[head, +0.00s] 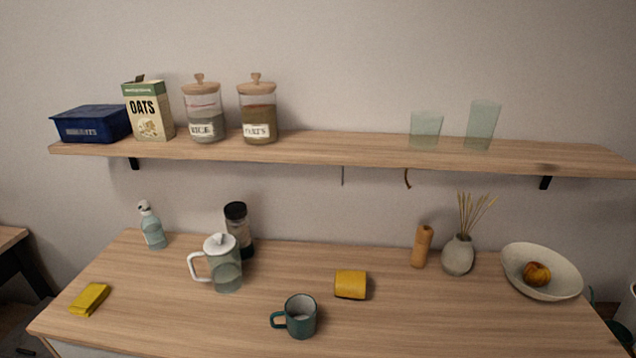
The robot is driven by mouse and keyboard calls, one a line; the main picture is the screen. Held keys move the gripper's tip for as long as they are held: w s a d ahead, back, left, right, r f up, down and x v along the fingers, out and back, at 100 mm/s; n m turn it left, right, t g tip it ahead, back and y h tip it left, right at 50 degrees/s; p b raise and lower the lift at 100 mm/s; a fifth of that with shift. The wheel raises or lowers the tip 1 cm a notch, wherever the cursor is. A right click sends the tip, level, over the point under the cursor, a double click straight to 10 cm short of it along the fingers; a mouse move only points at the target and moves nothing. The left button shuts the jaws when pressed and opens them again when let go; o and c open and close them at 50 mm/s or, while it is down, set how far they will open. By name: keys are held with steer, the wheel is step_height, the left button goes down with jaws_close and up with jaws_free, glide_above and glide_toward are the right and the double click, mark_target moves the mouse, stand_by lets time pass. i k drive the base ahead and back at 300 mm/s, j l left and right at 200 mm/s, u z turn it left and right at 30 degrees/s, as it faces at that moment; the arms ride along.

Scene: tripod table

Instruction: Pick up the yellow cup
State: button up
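The yellow cup (350,285) lies on its side on the wooden counter (400,325), a little right of the middle. Its curved wall faces the camera, and I cannot make out a handle or its opening. It stands apart from the things around it. My gripper is not in the head view.
A teal mug (301,317) stands just left and in front of the cup. A glass pitcher (224,268) stands further left, and a wooden mill (421,247) and a vase (458,256) stand behind right. A shelf (340,149) overhangs the back. The front right counter is clear.

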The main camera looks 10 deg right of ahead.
mark_target(348, 284)
steer(key=i+j+z, duration=0.3)
steer(key=j, duration=0.25)
steer(key=i+j+z, duration=0.1)
steer(key=j, duration=0.2)
steer(key=j+z, duration=0.2)
steer(key=j, duration=0.3)
steer(key=i, duration=0.05)
